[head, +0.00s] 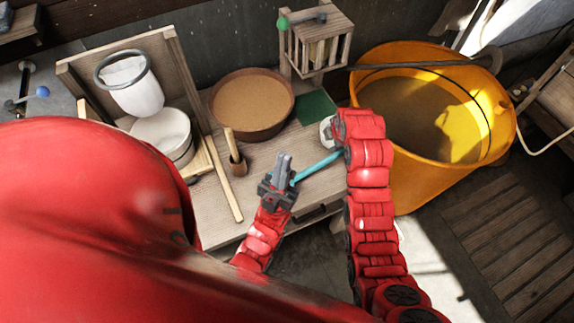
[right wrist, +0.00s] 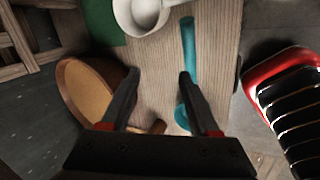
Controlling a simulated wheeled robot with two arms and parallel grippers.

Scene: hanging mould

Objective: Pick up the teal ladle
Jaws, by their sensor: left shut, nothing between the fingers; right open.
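The teal ladle's handle (head: 318,167) lies across the wooden bench in the head view, with a whitish bowl (head: 326,130) near its upper end, partly behind my right arm. In the right wrist view the teal handle (right wrist: 188,45) runs down the picture, and the white bowl (right wrist: 143,12) is at the top. My right gripper (right wrist: 158,73) is open above the bench. Its right finger overlaps the handle in that view; contact cannot be told. In the head view my right arm hides that gripper. My left gripper (head: 284,160) is shut and empty, near the handle's lower left end.
A green square (head: 316,107) lies behind. A wooden cage (head: 318,47) stands at the back. A big yellow tub (head: 420,190) is right.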

